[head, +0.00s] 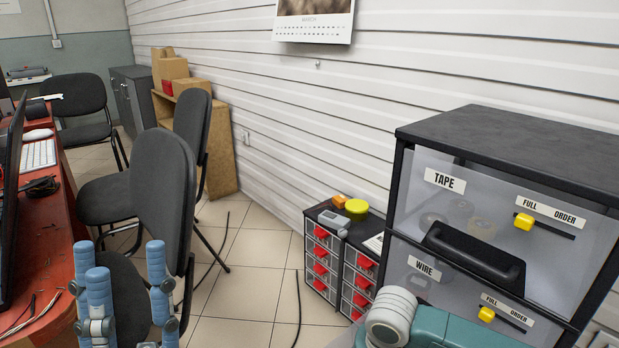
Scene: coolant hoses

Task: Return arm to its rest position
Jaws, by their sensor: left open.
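My left gripper (121,268) is at the lower left, with its blue-padded fingers pointing up and spread apart. Nothing shows between the fingers. It appears in front of the dark chairs, close to the right side of the red desk (62,215). A white and teal link of my arm (425,325) shows at the bottom right, in front of the drawer cabinet. My right gripper is out of the picture.
A drawer cabinet (480,130) labelled TAPE and WIRE stands at right, beside a small red-handled drawer unit (318,262). Dark chairs (163,195) stand at left. Thin dark hose-like pieces (298,310) lie on the tiled floor (250,290), which is otherwise mostly clear.

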